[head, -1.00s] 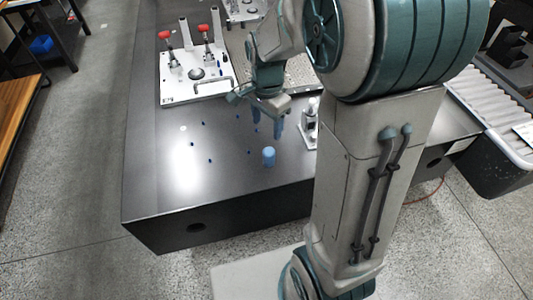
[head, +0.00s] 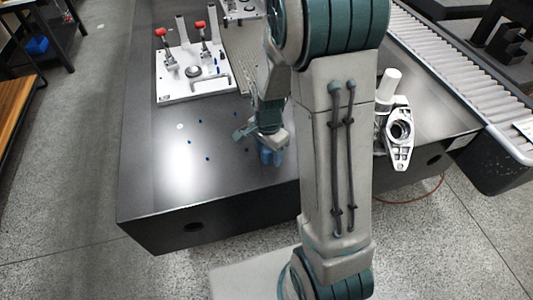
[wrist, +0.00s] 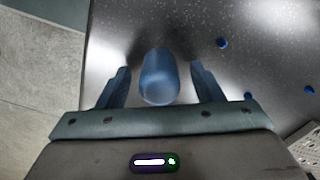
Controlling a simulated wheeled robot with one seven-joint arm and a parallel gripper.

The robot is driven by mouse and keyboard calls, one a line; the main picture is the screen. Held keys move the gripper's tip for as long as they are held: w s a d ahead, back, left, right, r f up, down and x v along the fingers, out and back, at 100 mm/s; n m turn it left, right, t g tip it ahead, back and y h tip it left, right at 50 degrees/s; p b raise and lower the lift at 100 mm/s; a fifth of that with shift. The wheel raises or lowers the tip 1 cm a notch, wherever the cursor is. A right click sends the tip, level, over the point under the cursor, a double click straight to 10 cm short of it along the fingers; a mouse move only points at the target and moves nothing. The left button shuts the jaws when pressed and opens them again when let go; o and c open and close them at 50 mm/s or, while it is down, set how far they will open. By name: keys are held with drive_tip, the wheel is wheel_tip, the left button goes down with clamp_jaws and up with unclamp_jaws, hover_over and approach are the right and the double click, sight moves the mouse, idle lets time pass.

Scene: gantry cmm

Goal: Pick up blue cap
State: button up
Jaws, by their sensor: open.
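The blue cap (wrist: 159,78) is a short blue cylinder on the dark table top, near its front edge. In the wrist view it stands between the two fingers of my gripper (wrist: 160,86), with a visible gap on each side. My gripper is open and holds nothing. In the head view my gripper (head: 271,155) is low over the front of the table, and the cap is largely hidden behind the fingers and my arm.
Several small blue pieces (wrist: 222,43) lie scattered on the table (head: 150,190). A white fixture plate with red-handled clamps (head: 205,85) stands at the back left. A metal casting (head: 398,130) stands to the right of my arm, with a roller conveyor (head: 450,65) beyond.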

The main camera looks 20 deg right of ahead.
drive_tip(key=c, duration=1)
drive_tip(key=shift+c, duration=0.2)
